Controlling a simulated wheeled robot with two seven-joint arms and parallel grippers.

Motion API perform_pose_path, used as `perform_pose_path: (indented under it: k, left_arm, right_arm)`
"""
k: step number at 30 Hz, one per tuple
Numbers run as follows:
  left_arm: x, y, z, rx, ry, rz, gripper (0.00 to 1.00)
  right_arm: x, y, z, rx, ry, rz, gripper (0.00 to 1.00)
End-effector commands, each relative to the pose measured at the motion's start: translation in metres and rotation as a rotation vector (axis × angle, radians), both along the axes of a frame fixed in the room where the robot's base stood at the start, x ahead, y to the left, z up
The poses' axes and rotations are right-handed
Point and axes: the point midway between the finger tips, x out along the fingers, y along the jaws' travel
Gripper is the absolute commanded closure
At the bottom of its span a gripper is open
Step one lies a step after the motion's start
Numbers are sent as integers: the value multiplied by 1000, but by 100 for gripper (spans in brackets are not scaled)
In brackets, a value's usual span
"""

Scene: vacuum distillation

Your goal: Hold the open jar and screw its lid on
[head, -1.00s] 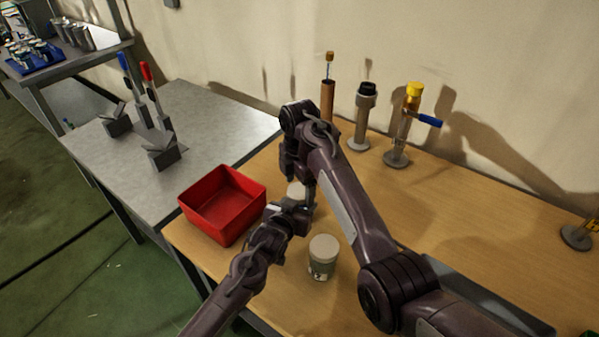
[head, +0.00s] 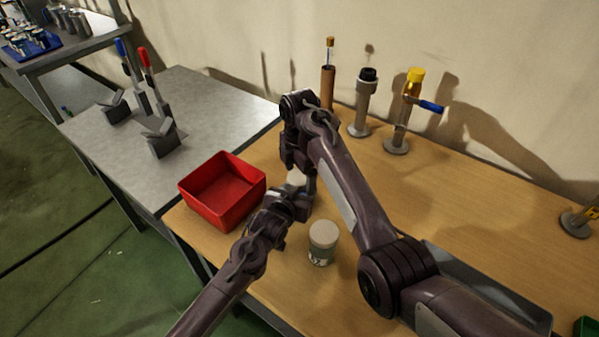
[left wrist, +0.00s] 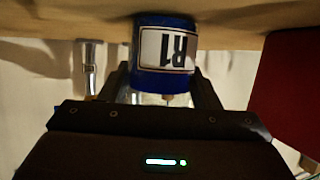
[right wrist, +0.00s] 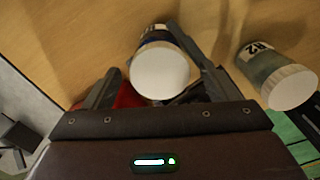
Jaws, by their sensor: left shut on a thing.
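The jar marked R1 (left wrist: 167,50) has a blue body and a white label. It shows upside down in the left wrist view, between the fingers of my left gripper (left wrist: 163,90), which is shut on it. In the right wrist view a round white lid (right wrist: 161,70) covers the top of this jar, whether seated or loose I cannot tell. My right gripper (right wrist: 147,50) is above it, fingers apart on either side, with a gap beside the lid. In the head view the jar's pale top (head: 296,178) is mostly hidden between my left gripper (head: 294,196) and right gripper (head: 299,168).
A second white-lidded jar, R2 (head: 322,243), stands close by on the wooden table (head: 480,230). A red bin (head: 222,190) is at left. Several stands with tools (head: 397,143) line the back. A grey table (head: 205,105) adjoins at left.

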Motion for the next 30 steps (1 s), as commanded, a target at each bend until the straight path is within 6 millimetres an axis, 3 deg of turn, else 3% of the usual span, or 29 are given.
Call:
perform_pose_path:
  k: [8, 18, 30]
  left_arm:
    - [0, 0, 0, 0, 0, 1, 100]
    - [0, 0, 0, 0, 0, 1, 100]
    - [0, 0, 0, 0, 0, 0, 100]
  right_arm:
    - [0, 0, 3, 1, -1, 0, 20]
    - [0, 0, 42, 1, -2, -1, 20]
    - [1, 0, 52, 0, -4, 0, 24]
